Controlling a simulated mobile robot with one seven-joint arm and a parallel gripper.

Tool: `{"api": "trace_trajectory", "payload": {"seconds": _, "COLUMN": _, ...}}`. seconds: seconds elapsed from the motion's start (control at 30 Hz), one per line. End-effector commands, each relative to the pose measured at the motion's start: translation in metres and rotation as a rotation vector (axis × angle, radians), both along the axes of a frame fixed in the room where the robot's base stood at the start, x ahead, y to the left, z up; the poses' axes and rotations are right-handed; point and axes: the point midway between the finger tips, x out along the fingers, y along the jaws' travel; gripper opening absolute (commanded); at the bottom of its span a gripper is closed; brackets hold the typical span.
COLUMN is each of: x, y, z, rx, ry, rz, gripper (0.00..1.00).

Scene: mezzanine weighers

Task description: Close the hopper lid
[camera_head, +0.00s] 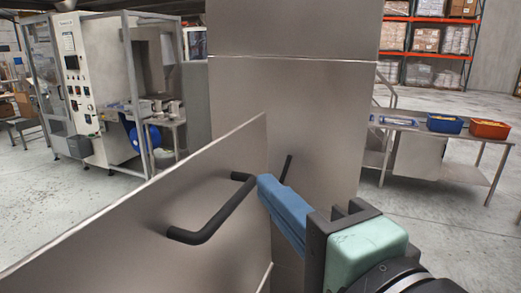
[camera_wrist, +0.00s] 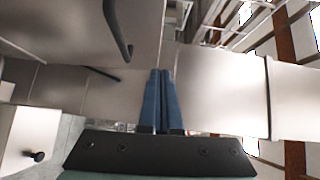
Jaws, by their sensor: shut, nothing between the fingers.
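The hopper lid (camera_head: 215,160) is a flat grey steel panel standing swung out from the steel hopper body (camera_head: 290,110). A black bar handle (camera_head: 215,215) is fixed on its near face. My gripper (camera_head: 263,182), with blue fingers, is shut and empty beside the far end of the handle. In the wrist view my fingertips (camera_wrist: 161,73) point past the lid (camera_wrist: 65,25), with its handle (camera_wrist: 118,30) up and to the left, apart from them. Whether a finger touches the lid is unclear. The lid's lower edge is partly out of view.
A thin dark bar (camera_head: 286,168) shows against the hopper body behind my fingers. A steel table (camera_head: 470,148) with blue (camera_head: 444,123) and red (camera_head: 489,129) bins stands at right. A machine cabinet (camera_head: 90,80) stands at left. Open floor (camera_head: 430,210) lies at right.

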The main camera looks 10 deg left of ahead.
Motion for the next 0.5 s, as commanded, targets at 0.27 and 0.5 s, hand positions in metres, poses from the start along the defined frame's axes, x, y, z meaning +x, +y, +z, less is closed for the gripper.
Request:
{"api": "trace_trajectory", "payload": {"seconds": 0.27, "x": 0.011, "y": 0.007, "z": 0.005, "rx": 0.005, "ry": 0.006, "rz": 0.004, "gripper": 0.00}}
{"api": "trace_trajectory", "payload": {"seconds": 0.5, "x": 0.036, "y": 0.026, "z": 0.001, "rx": 0.001, "ry": 0.005, "rz": 0.006, "gripper": 0.00}}
